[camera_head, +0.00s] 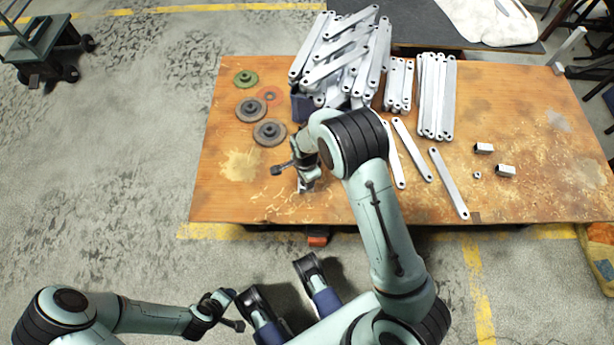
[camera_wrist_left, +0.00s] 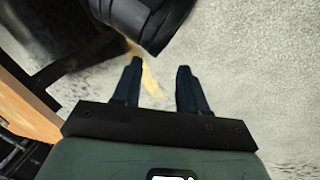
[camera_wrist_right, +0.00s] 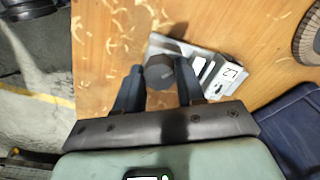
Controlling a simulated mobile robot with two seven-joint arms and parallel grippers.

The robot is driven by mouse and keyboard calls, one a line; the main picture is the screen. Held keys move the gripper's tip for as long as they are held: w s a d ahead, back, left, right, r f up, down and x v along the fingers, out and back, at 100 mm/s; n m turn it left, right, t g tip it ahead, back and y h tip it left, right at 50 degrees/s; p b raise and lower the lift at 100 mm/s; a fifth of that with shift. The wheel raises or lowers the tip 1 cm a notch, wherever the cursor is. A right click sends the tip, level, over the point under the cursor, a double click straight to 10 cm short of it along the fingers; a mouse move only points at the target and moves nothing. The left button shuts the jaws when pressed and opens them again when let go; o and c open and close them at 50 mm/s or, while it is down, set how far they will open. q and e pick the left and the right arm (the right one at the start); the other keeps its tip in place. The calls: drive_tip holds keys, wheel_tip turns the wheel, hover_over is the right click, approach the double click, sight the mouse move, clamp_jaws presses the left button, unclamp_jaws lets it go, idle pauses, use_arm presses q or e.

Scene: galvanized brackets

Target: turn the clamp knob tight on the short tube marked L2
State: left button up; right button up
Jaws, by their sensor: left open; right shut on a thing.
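The short tube (camera_wrist_right: 205,70) is a silvery metal piece with a white label reading L2 in the right wrist view. It lies on the wooden table top (camera_head: 240,205). A dark round clamp knob (camera_wrist_right: 160,72) sits at its left end. My right gripper (camera_wrist_right: 160,80) is shut on this knob, one finger on each side. In the head view my right gripper (camera_head: 305,182) is near the table's front edge, and the knob is hidden there. My left gripper (camera_wrist_left: 158,75) is open and empty over the floor, off the table; it also shows in the head view (camera_head: 226,296).
A pile of metal brackets (camera_head: 345,55) stands at the back, with stacked bars (camera_head: 436,95) beside it. Loose bars (camera_head: 448,183) and small blocks (camera_head: 484,148) lie to the right. Several discs (camera_head: 270,132) lie at the left. The table's front left is clear except for shavings.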

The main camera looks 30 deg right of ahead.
drive_tip(key=m+p, duration=0.3)
drive_tip(key=m, duration=0.6)
drive_tip(key=shift+r+p, duration=0.15)
drive_tip(key=shift+p, duration=0.2)
drive_tip(key=shift+m, duration=0.8)
drive_tip(key=o, duration=1)
drive_tip(key=shift+c, duration=0.2)
use_arm(q)
drive_tip(key=s+d+r+g+h, duration=0.1)
drive_tip(key=s+d+r+g, duration=0.1)
drive_tip(key=s+r, duration=0.3)
drive_tip(key=shift+s+d+r+m, duration=0.3)
drive_tip(key=shift+s+d, duration=0.35)
drive_tip(key=shift+s, duration=0.35)
use_arm(e)
drive_tip(key=n, duration=0.4)
drive_tip(key=shift+n, duration=0.4)
drive_tip(key=n, duration=0.4)
drive_tip(key=shift+f, duration=0.2)
drive_tip(key=n, duration=0.4)
drive_tip(key=shift+n, duration=0.3)
use_arm(q)
drive_tip(key=shift+f+b, duration=0.4)
drive_tip(key=shift+f, duration=0.1)
use_arm(e)
drive_tip(key=n, duration=0.4)
drive_tip(key=shift+n, duration=0.4)
